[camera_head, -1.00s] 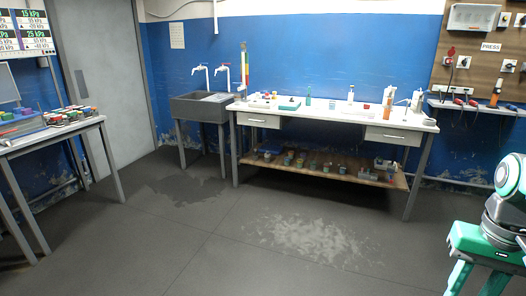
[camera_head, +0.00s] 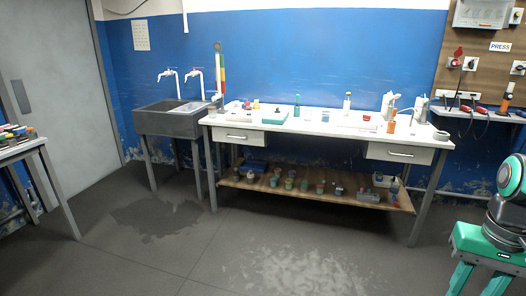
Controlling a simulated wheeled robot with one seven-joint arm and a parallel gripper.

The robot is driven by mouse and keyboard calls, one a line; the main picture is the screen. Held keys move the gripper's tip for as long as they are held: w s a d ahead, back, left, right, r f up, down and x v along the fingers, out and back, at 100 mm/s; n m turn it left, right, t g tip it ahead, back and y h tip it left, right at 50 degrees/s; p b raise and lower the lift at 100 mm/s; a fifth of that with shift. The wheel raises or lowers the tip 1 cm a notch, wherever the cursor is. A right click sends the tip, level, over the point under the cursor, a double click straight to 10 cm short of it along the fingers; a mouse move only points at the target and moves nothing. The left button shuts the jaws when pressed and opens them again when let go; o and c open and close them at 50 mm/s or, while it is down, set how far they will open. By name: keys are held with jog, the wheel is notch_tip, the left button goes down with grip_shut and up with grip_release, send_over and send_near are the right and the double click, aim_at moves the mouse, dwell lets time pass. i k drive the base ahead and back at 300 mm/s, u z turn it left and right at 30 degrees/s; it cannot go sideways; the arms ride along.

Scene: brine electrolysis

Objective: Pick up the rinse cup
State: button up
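The rinse cup cannot be told for sure among the small things at this distance. Several small cups or jars (camera_head: 289,183) stand on the wooden lower shelf (camera_head: 236,185) of the white bench (camera_head: 340,131). A small grey round dish or cup (camera_head: 441,135) sits at the right end of the bench top. A small red thing (camera_head: 366,117) lies on the bench top right of its middle. My green gripper (camera_head: 478,284) is at the lower right, far in front of the bench. Its two fingers are apart with floor showing between them; their tips are cut off by the frame.
A dark sink (camera_head: 168,122) with two white taps stands left of the bench. Another table (camera_head: 45,148) stands at the left edge. A tool board (camera_head: 490,60) hangs at the right. The dark floor (camera_head: 220,245) in front is clear, with wet-looking patches.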

aim_at(308, 115)
jog(key=z, duration=0.1)
jog(key=i, duration=1.15)
jog(key=z, duration=0.35)
jog(key=i, duration=2.4)
jog(key=z, duration=0.15)
